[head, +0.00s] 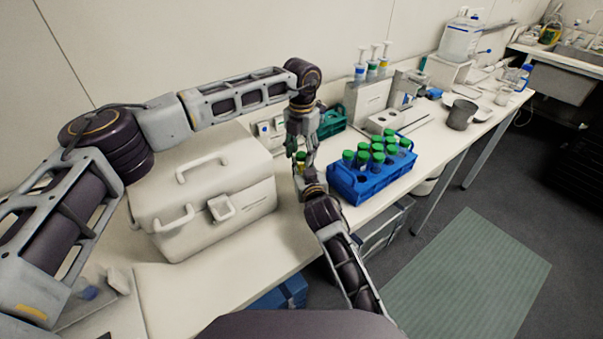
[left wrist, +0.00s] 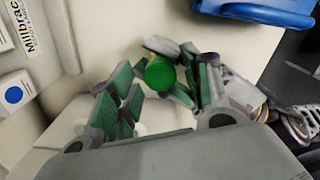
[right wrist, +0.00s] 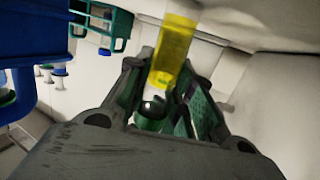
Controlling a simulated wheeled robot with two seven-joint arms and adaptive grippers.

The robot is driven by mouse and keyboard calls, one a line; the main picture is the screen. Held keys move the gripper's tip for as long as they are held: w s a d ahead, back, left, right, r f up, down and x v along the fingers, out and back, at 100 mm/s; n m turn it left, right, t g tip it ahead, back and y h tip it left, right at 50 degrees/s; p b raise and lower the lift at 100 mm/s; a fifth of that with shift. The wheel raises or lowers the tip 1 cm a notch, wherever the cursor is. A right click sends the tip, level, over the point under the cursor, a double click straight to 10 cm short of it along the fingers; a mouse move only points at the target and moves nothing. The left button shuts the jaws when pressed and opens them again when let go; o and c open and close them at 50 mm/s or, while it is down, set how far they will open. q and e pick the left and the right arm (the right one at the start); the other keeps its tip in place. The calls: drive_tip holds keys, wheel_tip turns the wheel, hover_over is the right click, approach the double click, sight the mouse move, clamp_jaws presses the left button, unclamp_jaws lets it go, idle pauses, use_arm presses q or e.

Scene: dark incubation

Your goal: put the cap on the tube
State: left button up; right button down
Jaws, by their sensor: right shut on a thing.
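The tube, with yellow contents, is held in my right gripper (right wrist: 165,105); the tube (right wrist: 174,48) rises from between the fingers, its upper end cut off by the frame. The green cap (left wrist: 159,74) shows from above in the left wrist view, between the fingers of my left gripper (left wrist: 158,88), which stand apart with gaps beside it. In the head view the cap (head: 301,155) appears at the tube's top; I cannot tell how firmly it is seated. My left gripper (head: 298,148) points down from above, and my right gripper (head: 304,174) is just below.
A blue rack (head: 352,190) with several green-capped tubes stands right of the grippers. A large white cooler box (head: 205,205) stands to the left. A teal rack (head: 333,122) and a white pipette stand (head: 372,102) are behind.

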use_arm(q)
drive_tip(key=shift+r, duration=0.1)
idle(0.3)
wheel_tip(320, 180, up, 12)
idle(0.7)
use_arm(e)
drive_tip(key=c, duration=1.2)
unclamp_jaws()
drive_tip(key=shift+o, duration=0.2)
drive_tip(key=shift+s, duration=0.15)
drive_tip(key=shift+v, duration=5.85)
use_arm(q)
drive_tip(key=shift+f, duration=0.2)
use_arm(e)
drive_tip(key=shift+d, duration=0.1)
